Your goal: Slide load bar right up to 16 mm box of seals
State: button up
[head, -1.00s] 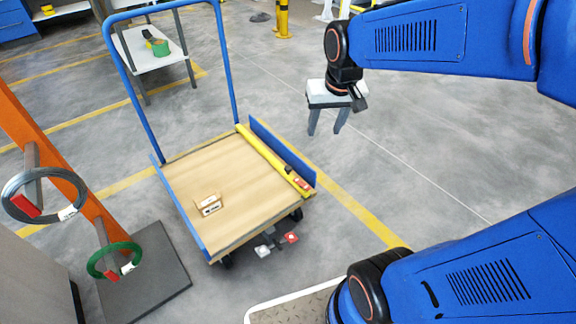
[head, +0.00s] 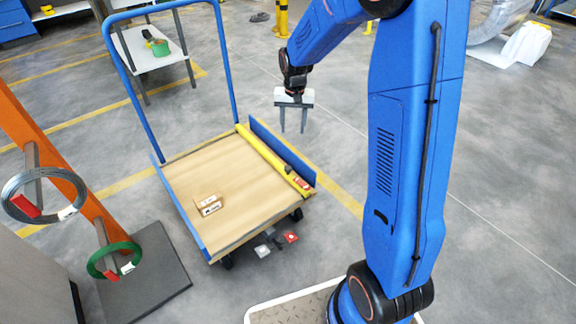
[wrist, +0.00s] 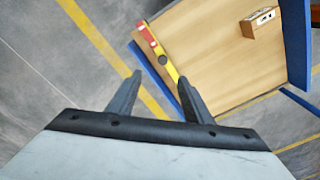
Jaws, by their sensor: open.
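The load bar (head: 270,156) is a long yellow bar with a black knob and a red end, lying along the right side of the cart's wooden deck by the blue side board. It also shows in the wrist view (wrist: 171,70). The small box of seals (head: 209,205) is light brown with a printed label and sits left of the middle of the deck; it shows at the upper right of the wrist view (wrist: 261,22). Bare deck lies between box and bar. My gripper (head: 293,131) is open and empty, in the air to the right of the cart.
The cart deck (head: 190,175) has a blue push handle (head: 136,85) at the back and blue side boards (head: 282,150). An orange post (head: 62,150) with hanging coils stands at the left. A white table (head: 150,50) is behind. Floor right of the cart is clear.

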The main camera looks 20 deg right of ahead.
send_over(287, 167)
notch_tip(287, 167, down, 8)
jog(key=shift+m+g, duration=0.3)
jog(key=shift+m, duration=0.1)
notch_tip(287, 167, down, 17)
jog(key=shift+s+d, duration=0.1)
jog(key=shift+d, duration=0.05)
grip_shut()
